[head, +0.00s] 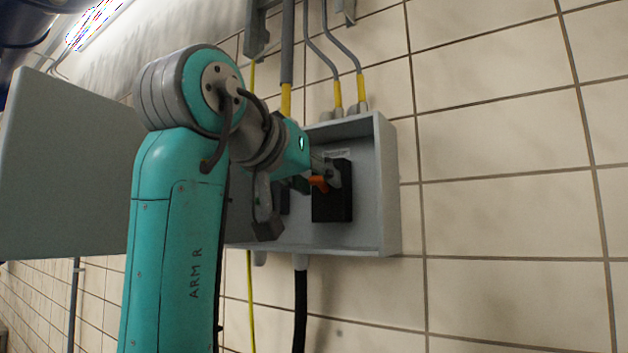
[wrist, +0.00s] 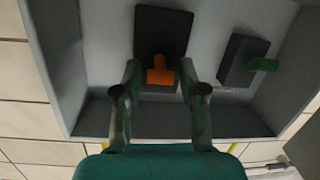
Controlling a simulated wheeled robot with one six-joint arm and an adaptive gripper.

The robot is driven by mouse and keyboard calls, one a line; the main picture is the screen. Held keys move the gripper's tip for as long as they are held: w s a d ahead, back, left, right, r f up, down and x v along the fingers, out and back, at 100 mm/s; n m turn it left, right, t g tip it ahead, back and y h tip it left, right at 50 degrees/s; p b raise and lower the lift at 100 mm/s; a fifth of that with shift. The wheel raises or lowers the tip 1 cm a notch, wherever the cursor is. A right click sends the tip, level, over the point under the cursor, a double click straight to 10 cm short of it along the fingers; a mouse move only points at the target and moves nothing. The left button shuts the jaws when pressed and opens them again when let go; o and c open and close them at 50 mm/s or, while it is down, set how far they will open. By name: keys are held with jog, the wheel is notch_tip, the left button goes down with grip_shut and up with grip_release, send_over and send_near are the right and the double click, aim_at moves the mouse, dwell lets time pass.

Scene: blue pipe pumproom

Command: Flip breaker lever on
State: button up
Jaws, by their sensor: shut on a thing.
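The orange breaker lever (head: 318,183) sticks out from a black breaker block (head: 338,205) inside an open grey box (head: 388,190) on the wall. My wrist hides most of that second block in the head view.
The box door (head: 65,165) stands open to the left, behind my arm. The box side walls and bottom lip (head: 325,248) surround the breakers closely. Conduits (head: 286,60) enter from above, and a black cable (head: 300,310) hangs below. The tiled wall at right is clear.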

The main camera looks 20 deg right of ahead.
jog(key=o, duration=1.1)
jog(key=v, duration=1.2)
jog(key=shift+f, duration=0.1)
